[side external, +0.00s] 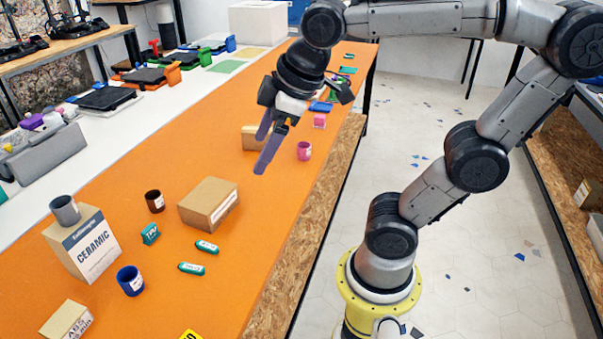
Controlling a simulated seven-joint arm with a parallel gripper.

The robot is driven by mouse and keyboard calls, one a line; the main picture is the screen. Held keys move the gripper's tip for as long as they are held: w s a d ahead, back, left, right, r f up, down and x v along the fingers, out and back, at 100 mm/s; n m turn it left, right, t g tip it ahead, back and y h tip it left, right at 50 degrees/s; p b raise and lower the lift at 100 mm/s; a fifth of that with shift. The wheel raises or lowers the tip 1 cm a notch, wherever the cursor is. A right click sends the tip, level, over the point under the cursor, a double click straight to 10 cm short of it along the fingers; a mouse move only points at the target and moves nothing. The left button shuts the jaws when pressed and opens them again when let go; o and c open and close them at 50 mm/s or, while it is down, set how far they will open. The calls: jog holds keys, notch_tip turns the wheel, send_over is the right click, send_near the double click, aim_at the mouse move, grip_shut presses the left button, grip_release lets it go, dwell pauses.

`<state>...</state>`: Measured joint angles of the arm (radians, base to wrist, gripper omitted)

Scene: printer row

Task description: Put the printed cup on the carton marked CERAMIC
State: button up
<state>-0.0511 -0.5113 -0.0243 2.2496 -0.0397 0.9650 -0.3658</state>
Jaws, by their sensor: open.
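The carton marked CERAMIC (92,250) stands upright on the orange table at the left. A grey cup (66,211) rests on top of it, toward its left corner. Other cups stand on the table: a blue cup with a white label (130,281) right of the carton's front, a dark brown cup with a label (155,201) behind it, and a pink cup (304,151) near the right edge. I cannot tell which is the printed cup. My gripper (259,156) is open and empty above the table, well to the right of the CERAMIC carton and apart from all the cups.
Another carton (67,320) is at front left. Printers (108,97) line the white strip.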

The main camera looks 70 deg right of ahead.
jog(key=s+f+m, duration=0.5)
jog(key=s, duration=0.1)
jog(key=shift+s+d+f, duration=0.15)
jog(key=shift+s+d, duration=0.1)
jog(key=shift+s, duration=0.05)
